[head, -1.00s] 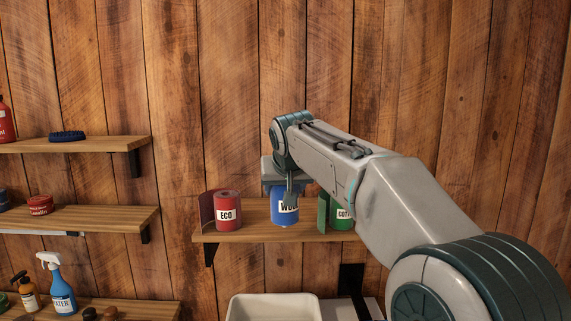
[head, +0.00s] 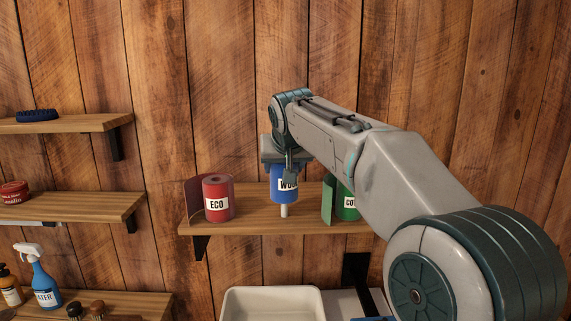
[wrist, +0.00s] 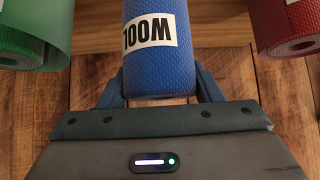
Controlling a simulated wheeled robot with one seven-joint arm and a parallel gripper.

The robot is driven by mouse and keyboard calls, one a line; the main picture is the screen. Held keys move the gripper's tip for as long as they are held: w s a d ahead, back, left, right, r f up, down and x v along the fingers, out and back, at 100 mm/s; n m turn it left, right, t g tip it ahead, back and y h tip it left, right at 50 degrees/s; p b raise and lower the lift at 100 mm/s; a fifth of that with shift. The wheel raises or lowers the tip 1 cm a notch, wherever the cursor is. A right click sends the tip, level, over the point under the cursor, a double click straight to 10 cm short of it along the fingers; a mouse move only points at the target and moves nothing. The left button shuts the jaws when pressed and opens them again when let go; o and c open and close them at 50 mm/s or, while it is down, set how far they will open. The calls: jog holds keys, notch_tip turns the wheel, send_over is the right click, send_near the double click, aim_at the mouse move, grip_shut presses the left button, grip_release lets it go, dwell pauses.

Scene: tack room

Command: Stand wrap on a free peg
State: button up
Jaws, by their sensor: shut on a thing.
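The blue wrap labelled WOOL (head: 280,196) hangs upright in my gripper (head: 286,172), raised above the wall shelf (head: 255,222). In the wrist view the blue wrap (wrist: 160,72) sits between my two fingers, which are shut on it. A short pale peg (head: 284,211) shows directly below the wrap, standing on the shelf. I cannot tell whether its top is still inside the wrap. The red ECO wrap (head: 217,188) stands left of it on the shelf. The green wrap (head: 346,207) stands to the right, partly hidden by my arm. Anything under these two wraps is hidden.
Three shelves on the left carry a blue brush (head: 37,115), a red tin (head: 14,193), a blue spray bottle (head: 44,288) and other bottles. A white basin (head: 272,303) lies below the wrap shelf. The wall above the shelf is bare planks.

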jog(key=shift+f+b, duration=1.2)
jog(key=shift+f, duration=0.6)
jog(key=shift+s+f+b, duration=0.1)
jog(key=shift+f+b, duration=0.4)
jog(key=shift+f, duration=0.05)
jog(key=o, duration=0.8)
jog(key=shift+c, duration=0.2)
jog(key=p+v, duration=0.2)
jog(key=v, duration=0.9)
jog(key=shift+f, duration=0.1)
